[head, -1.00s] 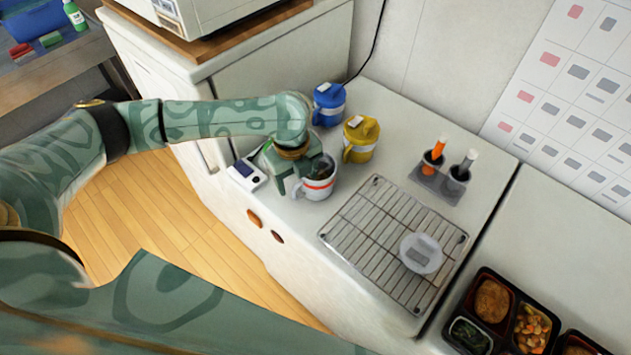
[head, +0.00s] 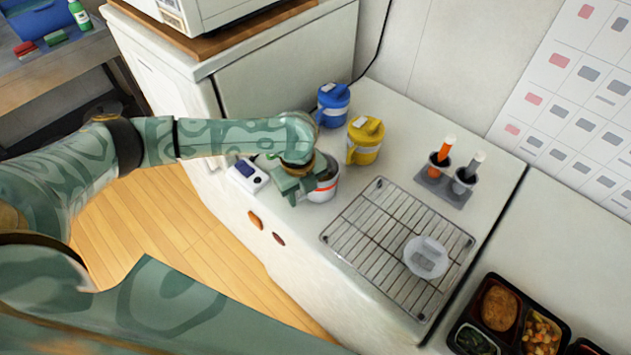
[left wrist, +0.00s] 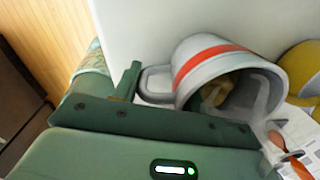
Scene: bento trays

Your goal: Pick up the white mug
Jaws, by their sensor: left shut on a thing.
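The white mug (head: 326,188) has a red-orange band and stands on the white counter. In the head view my left gripper (head: 305,186) covers its left side and part of its top. In the left wrist view the mug (left wrist: 203,68) shows its grey-white handle beside one green finger (left wrist: 128,82), with the open mouth facing right. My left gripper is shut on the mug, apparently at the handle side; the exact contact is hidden. I cannot tell whether the mug is off the counter. My right gripper is not in view.
A yellow mug (head: 364,142) and a blue mug (head: 333,105) stand behind. A small white device (head: 247,176) is at left. A wire rack (head: 365,240) with a clear lid (head: 426,257) lies right. A holder (head: 443,188) with two cups and a bento tray (head: 480,350) are farther right.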

